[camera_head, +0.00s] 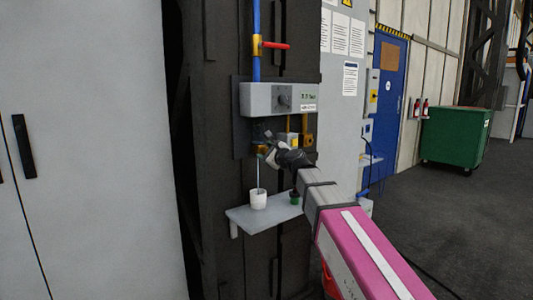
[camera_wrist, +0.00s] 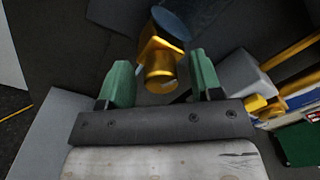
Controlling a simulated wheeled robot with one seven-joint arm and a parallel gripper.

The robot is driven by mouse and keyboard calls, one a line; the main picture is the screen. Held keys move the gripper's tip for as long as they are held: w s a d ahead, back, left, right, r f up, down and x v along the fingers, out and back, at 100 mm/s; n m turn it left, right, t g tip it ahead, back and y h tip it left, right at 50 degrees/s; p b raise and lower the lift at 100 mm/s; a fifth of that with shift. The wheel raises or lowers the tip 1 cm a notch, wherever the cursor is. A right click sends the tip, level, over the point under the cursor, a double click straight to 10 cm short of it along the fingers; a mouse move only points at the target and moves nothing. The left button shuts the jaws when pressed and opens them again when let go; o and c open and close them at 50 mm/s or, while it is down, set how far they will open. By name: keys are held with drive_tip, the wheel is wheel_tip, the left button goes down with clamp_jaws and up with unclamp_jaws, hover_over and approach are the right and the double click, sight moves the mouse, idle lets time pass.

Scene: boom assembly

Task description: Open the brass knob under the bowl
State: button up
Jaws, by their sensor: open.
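The brass knob (camera_wrist: 160,72) shows in the wrist view as a short yellow cylinder below a brass block. A dark blue-grey round part (camera_wrist: 171,22), perhaps the bowl, sits against that block. My gripper (camera_wrist: 160,78) is open, with one green finger on each side of the knob. I cannot tell whether either finger touches it. In the head view my gripper (camera_head: 276,150) is under the grey box, at a small brass piece (camera_head: 262,149). The dark gripper partly hides the fittings there.
A grey box with a dial (camera_head: 280,98) is above my gripper. Other brass fittings (camera_head: 308,130) are just right. Below, a grey shelf (camera_head: 240,217) holds a white cup (camera_head: 258,200), with a thin pale vertical line above it, and a small green item (camera_head: 294,198).

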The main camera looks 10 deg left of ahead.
drive_tip(key=v, duration=1)
drive_tip(key=shift+s+d, duration=0.25)
drive_tip(key=shift+f, duration=0.15)
drive_tip(key=d+f+n+g+h, duration=0.3)
drive_tip(key=d+f+n, duration=0.3)
drive_tip(key=f, duration=0.8)
drive_tip(key=d+f+n+g+h, duration=0.3)
drive_tip(key=d+f, duration=0.4)
drive_tip(key=f, duration=0.7)
drive_tip(key=s+d+f+n+g+h, duration=0.3)
drive_tip(key=s+d+f, duration=0.3)
drive_tip(key=d+f, duration=0.3)
drive_tip(key=s+d+f+n+g+h, duration=0.3)
drive_tip(key=s+d+f, duration=0.4)
drive_tip(key=d+f, duration=0.3)
drive_tip(key=f+n+h, duration=0.1)
drive_tip(key=f+n, duration=0.1)
drive_tip(key=shift+s+n, duration=0.2)
drive_tip(key=shift+n, duration=0.2)
